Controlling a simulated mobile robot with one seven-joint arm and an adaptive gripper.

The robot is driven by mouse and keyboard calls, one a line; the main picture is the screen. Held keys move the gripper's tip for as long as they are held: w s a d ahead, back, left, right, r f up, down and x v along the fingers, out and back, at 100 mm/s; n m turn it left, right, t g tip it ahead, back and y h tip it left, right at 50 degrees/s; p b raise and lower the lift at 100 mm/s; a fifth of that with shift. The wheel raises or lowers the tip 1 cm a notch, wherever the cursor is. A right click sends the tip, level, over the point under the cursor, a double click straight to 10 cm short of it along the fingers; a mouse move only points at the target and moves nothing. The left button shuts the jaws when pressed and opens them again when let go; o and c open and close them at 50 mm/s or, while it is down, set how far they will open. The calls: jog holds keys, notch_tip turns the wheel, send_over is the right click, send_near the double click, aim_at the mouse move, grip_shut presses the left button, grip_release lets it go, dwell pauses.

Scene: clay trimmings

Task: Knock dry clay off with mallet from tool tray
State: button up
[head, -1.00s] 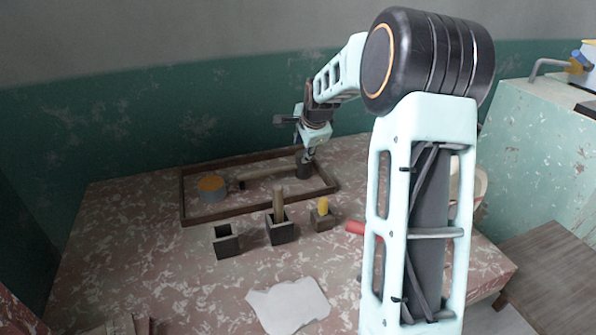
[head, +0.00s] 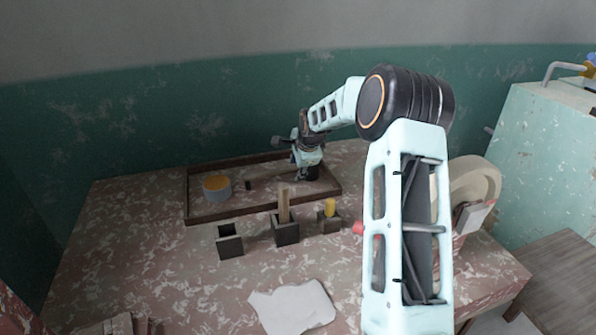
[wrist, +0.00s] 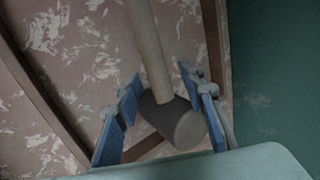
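The mallet has a dark grey cylindrical head and a pale wooden handle. In the wrist view its head (wrist: 175,122) lies between my gripper's two blue fingers (wrist: 163,112), and the handle (wrist: 148,45) runs up and away. The fingers are apart, one on each side of the head; I cannot tell whether either touches it. In the head view my gripper (head: 306,174) points down into the right part of the tool tray (head: 187,200), over the mallet head. It hides much of the mallet there; a dark handle end (head: 250,185) shows to its left.
A grey round tin with orange top (head: 216,187) stands in the tray's left part. Before the tray stand an empty dark box (head: 230,242), a box with a wooden stick (head: 286,230) and a block with a yellow piece (head: 330,218). A white sheet (head: 292,305) lies in front.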

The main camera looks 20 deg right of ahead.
jog(key=shift+w+f, duration=0.3)
jog(key=shift+f, duration=0.05)
grip_shut()
jog(key=shift+r, duration=0.2)
